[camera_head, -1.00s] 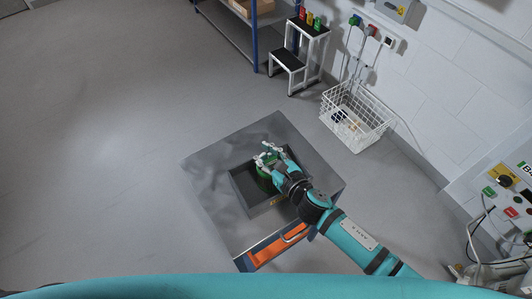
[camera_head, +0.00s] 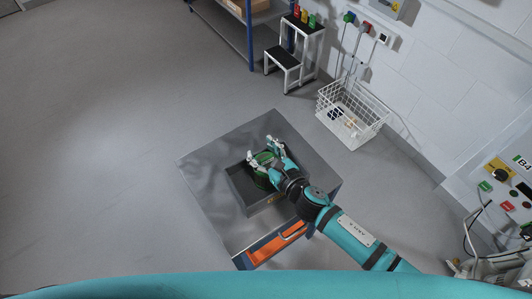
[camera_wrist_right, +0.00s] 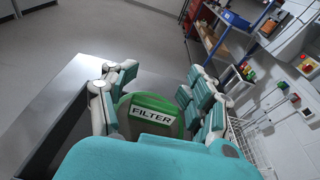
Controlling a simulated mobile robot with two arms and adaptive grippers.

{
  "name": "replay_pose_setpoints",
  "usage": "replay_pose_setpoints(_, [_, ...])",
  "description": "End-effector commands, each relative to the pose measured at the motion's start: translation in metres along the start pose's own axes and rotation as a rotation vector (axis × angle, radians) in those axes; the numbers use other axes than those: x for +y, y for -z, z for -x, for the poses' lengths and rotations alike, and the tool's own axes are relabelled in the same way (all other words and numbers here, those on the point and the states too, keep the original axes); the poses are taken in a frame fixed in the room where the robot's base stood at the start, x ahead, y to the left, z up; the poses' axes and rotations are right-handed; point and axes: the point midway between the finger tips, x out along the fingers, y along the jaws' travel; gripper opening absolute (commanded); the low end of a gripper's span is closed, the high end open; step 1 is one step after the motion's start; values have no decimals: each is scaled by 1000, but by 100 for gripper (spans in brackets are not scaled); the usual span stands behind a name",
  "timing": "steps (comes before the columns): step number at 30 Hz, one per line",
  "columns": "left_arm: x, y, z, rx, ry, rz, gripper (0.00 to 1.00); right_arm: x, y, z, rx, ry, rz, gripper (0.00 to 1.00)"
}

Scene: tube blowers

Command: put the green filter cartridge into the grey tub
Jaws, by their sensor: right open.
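The green filter cartridge (camera_head: 262,178) is within the outline of the grey tub (camera_head: 250,208) in the head view. In the right wrist view, the cartridge (camera_wrist_right: 152,104) shows its "FILTER" label between my fingers. My right gripper (camera_head: 263,150) is open, with its fingers on either side of the cartridge; I cannot tell whether any finger touches it. The cartridge's lower part is hidden, so I cannot see whether it rests on the tub floor. My left gripper is out of view.
The tub is on a grey metal worktop (camera_head: 205,160) with an orange-fronted part (camera_head: 278,245) at its near edge. A white wire basket (camera_head: 350,112), a step stool (camera_head: 284,60) and a blue-framed shelf (camera_head: 250,40) stand behind. Open floor lies to the left.

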Motion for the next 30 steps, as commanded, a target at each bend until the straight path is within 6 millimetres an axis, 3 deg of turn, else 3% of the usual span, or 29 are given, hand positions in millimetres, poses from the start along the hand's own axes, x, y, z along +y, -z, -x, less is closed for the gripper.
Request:
replay_pose_setpoints(5, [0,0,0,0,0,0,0,-1,0,17,2,1,2,56])
replay_pose_setpoints(18, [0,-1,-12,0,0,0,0,0,0,104,2,0,0,56])
replay_pose_setpoints(24, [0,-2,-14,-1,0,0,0,0,-2,119,-1,0,1,56])
replay_pose_setpoints(30, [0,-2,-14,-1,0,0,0,0,-3,121,-1,0,0,56])
